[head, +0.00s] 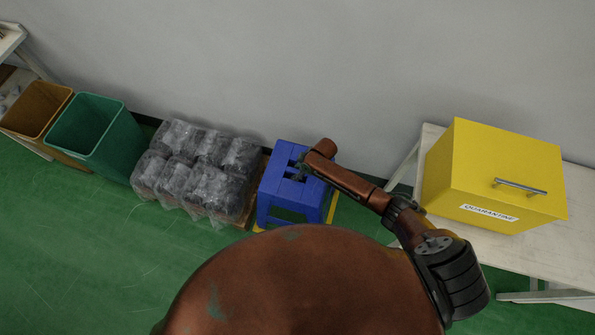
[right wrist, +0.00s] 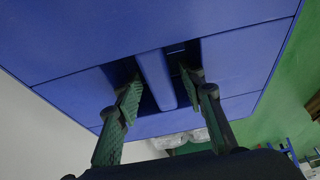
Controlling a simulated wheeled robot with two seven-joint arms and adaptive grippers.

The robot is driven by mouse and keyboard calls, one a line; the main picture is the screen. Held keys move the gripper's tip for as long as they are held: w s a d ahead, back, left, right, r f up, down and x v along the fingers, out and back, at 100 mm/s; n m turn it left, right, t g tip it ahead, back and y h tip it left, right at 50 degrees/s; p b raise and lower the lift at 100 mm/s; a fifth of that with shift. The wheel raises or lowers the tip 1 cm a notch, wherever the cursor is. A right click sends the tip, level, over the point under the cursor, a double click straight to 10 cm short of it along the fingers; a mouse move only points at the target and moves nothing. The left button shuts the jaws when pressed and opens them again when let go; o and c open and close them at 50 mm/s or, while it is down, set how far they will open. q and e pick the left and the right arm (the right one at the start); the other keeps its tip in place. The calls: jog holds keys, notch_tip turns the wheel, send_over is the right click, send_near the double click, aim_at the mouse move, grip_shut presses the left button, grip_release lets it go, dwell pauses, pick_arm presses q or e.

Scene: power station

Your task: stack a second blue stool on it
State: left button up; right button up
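A blue stool (head: 288,205) stands on the floor between the wrapped bundles and the white table. I cannot tell whether it is a single stool or stacked ones. Its blue top (right wrist: 230,65) fills much of the right wrist view, with two dark slots and a bar between them. My right gripper (head: 299,174) is over the stool top. In the right wrist view its two fingers (right wrist: 162,82) are apart, one at each slot, straddling the bar, with small gaps to it. The fingertips are partly hidden at the slots. My left gripper is not in view.
Plastic-wrapped dark bundles (head: 195,175) sit close to the stool's left. Green (head: 98,135) and orange (head: 38,108) bins stand further left. A yellow quarantine box (head: 490,175) is on a white table (head: 545,245) at right. Yellow floor tape (head: 332,207) shows beside the stool; the wall is behind.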

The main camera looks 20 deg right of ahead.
jog(key=shift+s+d+f, duration=0.1)
jog(key=shift+s+f, duration=0.05)
jog(key=shift+f, duration=0.05)
jog(key=v, duration=0.7)
jog(key=shift+r, duration=0.45)
